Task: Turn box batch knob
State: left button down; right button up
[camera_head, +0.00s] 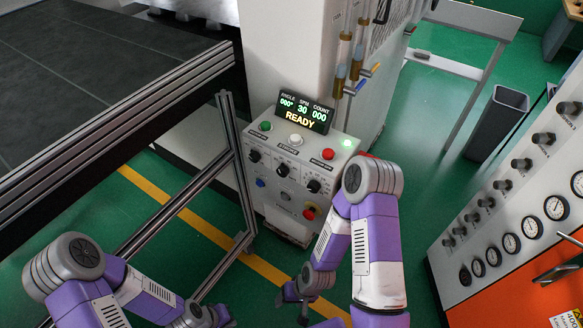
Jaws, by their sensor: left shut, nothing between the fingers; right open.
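The control box (300,165) stands at the middle of the view. Its sloped face carries three black knobs in a row: a left one (254,156), a middle one (283,170) and a right one (313,186). Their labels are too small to read, so I cannot tell which is the batch knob. The display (304,114) reads angle 000°, SPM 30, count 000, READY. My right gripper (288,293) is open, low in front of the box and apart from it.
A red stop button (309,212) is below. A metal frame (238,165) stands close left. A gauge panel (510,220) is at right.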

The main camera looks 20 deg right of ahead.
aim_at(313, 187)
jog(key=k, duration=1.15)
jog(key=z, duration=0.45)
jog(key=i, duration=0.6)
jog(key=u, duration=0.45)
